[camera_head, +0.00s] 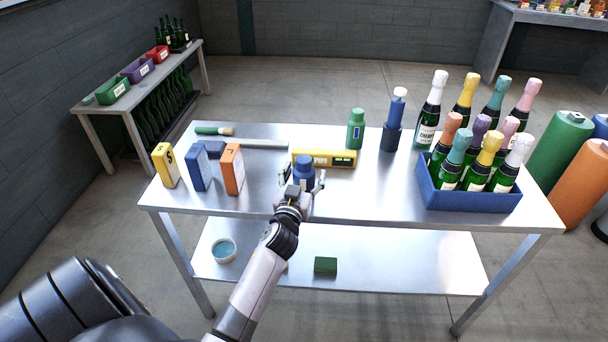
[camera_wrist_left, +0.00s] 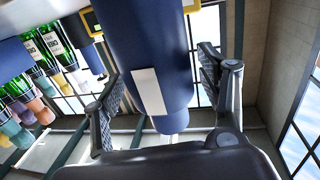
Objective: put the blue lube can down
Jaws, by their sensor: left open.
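The blue lube can (camera_head: 304,170) stands upright on the metal table (camera_head: 370,205), just in front of a yellow device. My left gripper (camera_head: 303,184) is open at the can, with one finger on either side. In the left wrist view the can (camera_wrist_left: 145,55) fills the middle, upside down in the picture, with a white label and a pale tip. The left gripper's fingers (camera_wrist_left: 165,95) are spread there, with visible gaps beside the can. The can's base is partly hidden by my gripper in the head view. My right gripper is not in view.
The yellow device (camera_head: 338,158) is close behind the can. Yellow, blue and orange boxes (camera_head: 232,168) stand to the left. A green bottle (camera_head: 356,128) and a blue holder (camera_head: 390,138) stand behind right. A blue crate (camera_head: 470,200) of bottles is at right. The table's front middle is clear.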

